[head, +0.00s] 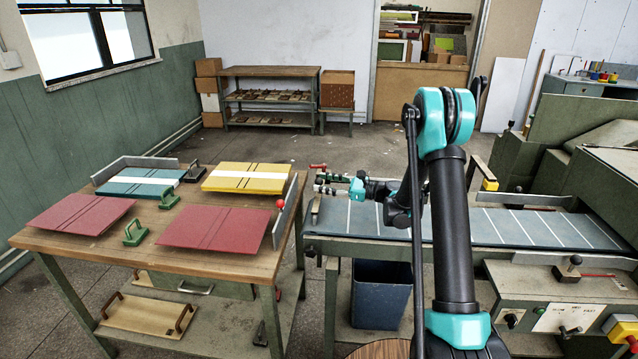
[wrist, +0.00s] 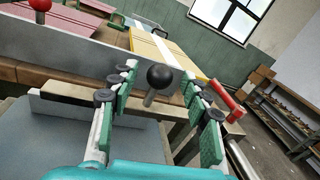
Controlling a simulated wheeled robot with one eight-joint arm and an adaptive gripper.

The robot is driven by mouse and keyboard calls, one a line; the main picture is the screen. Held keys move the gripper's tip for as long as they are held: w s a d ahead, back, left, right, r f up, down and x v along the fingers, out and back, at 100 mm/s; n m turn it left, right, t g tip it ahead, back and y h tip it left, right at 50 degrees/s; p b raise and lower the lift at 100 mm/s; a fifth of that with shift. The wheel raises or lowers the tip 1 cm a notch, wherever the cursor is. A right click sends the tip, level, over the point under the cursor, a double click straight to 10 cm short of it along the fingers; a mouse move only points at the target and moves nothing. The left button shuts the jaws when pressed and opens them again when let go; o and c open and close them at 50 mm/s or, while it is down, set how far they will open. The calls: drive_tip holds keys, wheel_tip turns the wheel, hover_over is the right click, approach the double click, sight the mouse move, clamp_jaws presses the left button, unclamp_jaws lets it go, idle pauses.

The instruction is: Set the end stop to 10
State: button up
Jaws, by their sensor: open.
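My gripper (head: 330,183) is open and empty above the left end of the feed table (head: 480,226), which has white cross lines. In the wrist view its green-padded fingers (wrist: 158,95) stand on either side of a black ball knob (wrist: 160,77) on a short pale stem. The knob lies farther out in the gap; I see no contact. A pale bar (wrist: 75,92) with a light plate crosses the table end below it, apparently the end stop; it also shows in the head view (head: 316,210). I cannot read any scale numbers.
A red handle (wrist: 225,98) stands close to the right finger. The wooden table (head: 150,245) at the left holds coloured boards and a grey upright fence (head: 287,212) with a red ball (head: 280,203). A dark bin (head: 381,295) stands under the feed table.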

drive_tip(key=shift+x, duration=1.05)
clamp_jaws()
